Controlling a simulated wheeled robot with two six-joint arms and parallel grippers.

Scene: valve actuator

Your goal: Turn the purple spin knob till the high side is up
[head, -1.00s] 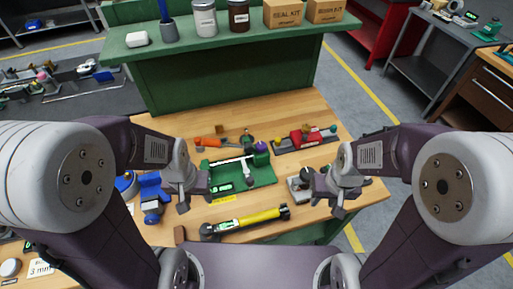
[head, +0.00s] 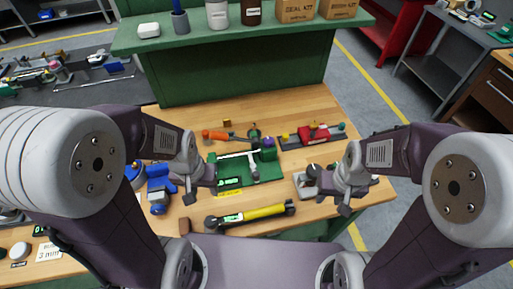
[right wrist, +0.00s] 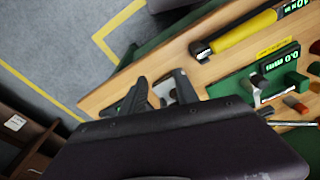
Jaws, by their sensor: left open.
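The purple spin knob (head: 268,143) stands at the back right of a green fixture plate (head: 228,170) on the wooden bench. Its high side is too small to make out. A pale lever and a small green readout also sit on the plate. My left gripper (head: 200,187) is open and empty at the plate's left edge, apart from the knob. My right gripper (head: 334,198) is right of the plate, beside a small grey block, and also apart from the knob. In the right wrist view its fingers (right wrist: 158,92) look spread; the knob cannot be made out there.
A yellow-handled torque tool (head: 250,214) lies in front of the plate. A blue vise (head: 158,185) is at the left. An orange-handled screwdriver (head: 215,135) and a red tool (head: 312,133) lie behind. A green shelf (head: 235,75) closes the back.

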